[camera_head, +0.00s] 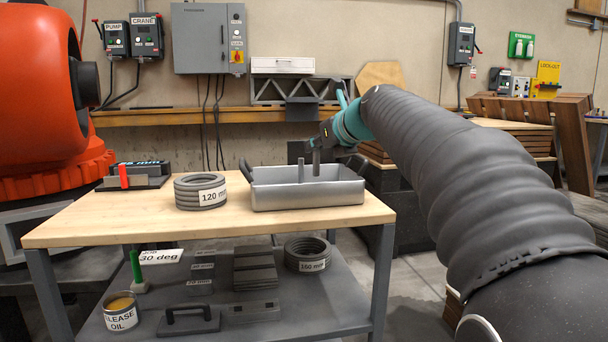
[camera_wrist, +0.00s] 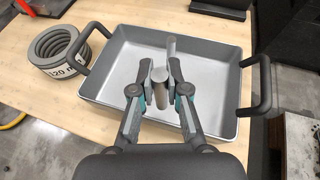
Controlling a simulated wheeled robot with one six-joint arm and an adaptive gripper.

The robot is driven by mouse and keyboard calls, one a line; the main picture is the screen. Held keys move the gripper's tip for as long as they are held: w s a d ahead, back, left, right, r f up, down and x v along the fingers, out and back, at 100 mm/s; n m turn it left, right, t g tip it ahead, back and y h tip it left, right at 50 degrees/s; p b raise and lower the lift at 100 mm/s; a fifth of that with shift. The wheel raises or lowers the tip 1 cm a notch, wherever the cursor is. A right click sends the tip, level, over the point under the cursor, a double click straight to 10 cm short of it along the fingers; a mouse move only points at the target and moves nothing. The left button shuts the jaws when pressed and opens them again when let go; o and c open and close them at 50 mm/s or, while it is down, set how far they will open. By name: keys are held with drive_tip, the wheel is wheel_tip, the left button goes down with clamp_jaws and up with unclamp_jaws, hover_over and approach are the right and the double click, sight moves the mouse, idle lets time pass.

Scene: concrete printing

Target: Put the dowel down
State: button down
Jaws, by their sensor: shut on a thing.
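My gripper (camera_head: 317,146) is over the grey metal tray (camera_head: 336,195) on the wooden table. I cannot tell whether the dowel's lower end touches the tray floor.
The tray (camera_wrist: 235,60) has raised handles at both ends. A black-and-grey block with a red part (camera_head: 136,175) sits at the back left. The table's front middle is clear.

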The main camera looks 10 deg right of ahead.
drive_tip(key=shift+w+a+f+b, duration=0.35)
drive_tip(key=shift+w+f, duration=0.2)
drive_tip(key=shift+f, duration=0.5)
drive_tip(key=shift+w+a+f+b, duration=0.2)
drive_tip(key=shift+w+f+b, duration=0.35)
drive_tip(key=shift+f, duration=0.55)
drive_tip(key=shift+w+a+f+b, duration=0.3)
drive_tip(key=shift+w+f, duration=0.3)
drive_tip(key=shift+f, duration=0.45)
drive_tip(key=c, duration=1.2)
unclamp_jaws()
